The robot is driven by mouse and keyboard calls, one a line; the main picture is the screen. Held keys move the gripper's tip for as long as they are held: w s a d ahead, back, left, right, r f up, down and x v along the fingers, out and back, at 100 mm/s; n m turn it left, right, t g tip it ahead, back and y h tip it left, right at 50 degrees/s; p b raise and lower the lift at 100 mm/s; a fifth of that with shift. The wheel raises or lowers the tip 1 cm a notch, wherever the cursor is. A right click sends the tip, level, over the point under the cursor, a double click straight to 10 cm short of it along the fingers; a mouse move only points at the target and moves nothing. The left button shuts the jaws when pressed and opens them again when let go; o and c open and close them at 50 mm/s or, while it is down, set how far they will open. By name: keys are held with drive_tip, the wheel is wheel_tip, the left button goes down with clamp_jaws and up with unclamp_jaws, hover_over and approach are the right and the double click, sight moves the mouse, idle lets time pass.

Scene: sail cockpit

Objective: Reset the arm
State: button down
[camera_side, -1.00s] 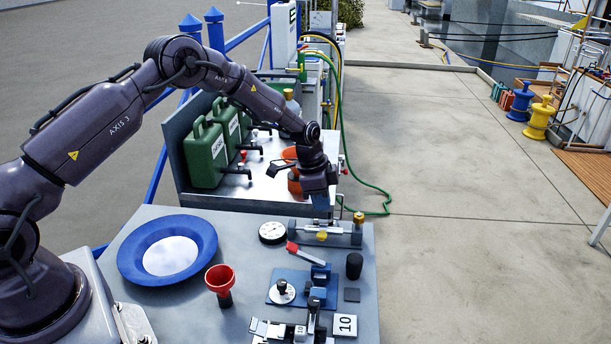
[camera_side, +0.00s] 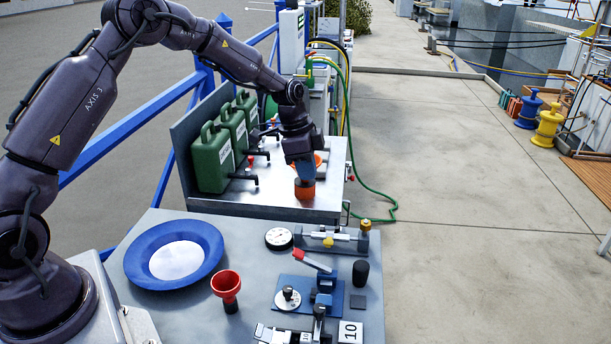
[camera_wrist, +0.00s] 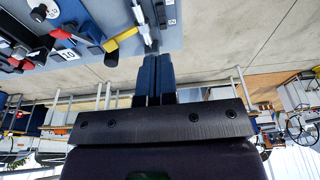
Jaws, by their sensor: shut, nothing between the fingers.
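My gripper (camera_side: 305,169) is in the air over the metal bench behind the front table, its blue fingers pointing down. In the side view its fingers hang in front of an orange-red round item (camera_side: 305,189), and I cannot tell whether they touch it. In the wrist view the two blue fingers (camera_wrist: 154,58) are together with nothing between them.
The front table carries a blue dish (camera_side: 143,262), a red funnel (camera_side: 226,285), a dial gauge (camera_side: 278,238), a clamp with a red handle (camera_side: 312,261) and a black cylinder (camera_side: 360,272). Green canisters (camera_side: 212,158) line the back bench.

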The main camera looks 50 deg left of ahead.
drive_tip(key=s+d+r+n+t, duration=0.1)
drive_tip(key=s+d+r+n, duration=0.1)
drive_tip(key=s+r, duration=0.4)
drive_tip(key=s+d+r+n+t+y, duration=0.1)
drive_tip(key=s+d+r+n, duration=0.2)
drive_tip(key=s+r, duration=0.4)
drive_tip(key=s+d+r+n+t, duration=0.1)
drive_tip(key=s+d+r+n, duration=0.2)
drive_tip(key=s, duration=1.4)
wheel_tip(320, 180, up, 3)
drive_tip(key=shift+d+r+n+t+y, duration=0.25)
drive_tip(key=shift+n+t+y, duration=0.15)
drive_tip(key=shift+n, duration=0.1)
idle(0.4)
